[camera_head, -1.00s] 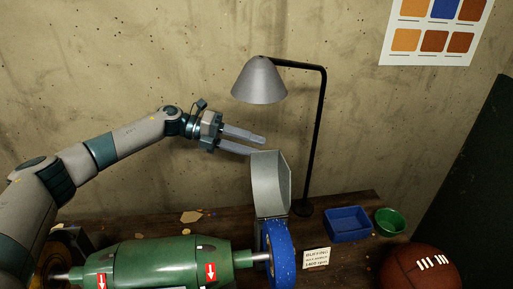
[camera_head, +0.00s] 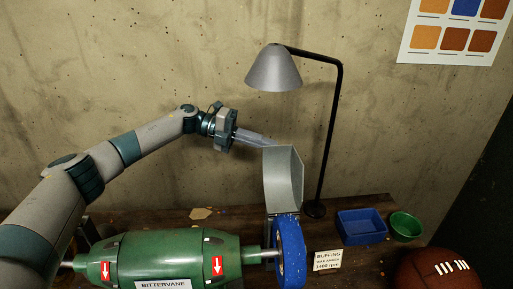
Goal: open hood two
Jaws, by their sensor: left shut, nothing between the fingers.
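A grey metal hood (camera_head: 284,182) stands raised above the blue buffing wheel (camera_head: 291,255) at the right end of the green bench machine (camera_head: 160,255). Its curved plate points upward, clear of most of the wheel. My left gripper (camera_head: 270,142) reaches in from the left with its fingers together, empty. Its fingertips are close by the hood's upper left edge; I cannot tell whether they touch it. The machine's left end is partly hidden by my left arm, and a second hood cannot be made out there. My right gripper is not in view.
A desk lamp (camera_head: 273,70) with a thin black post (camera_head: 330,140) stands just behind and right of the hood. A "BUFFING" card (camera_head: 327,261), blue tray (camera_head: 361,227), green bowl (camera_head: 405,226) and brown leather ball (camera_head: 440,270) lie to the right. The concrete wall is behind.

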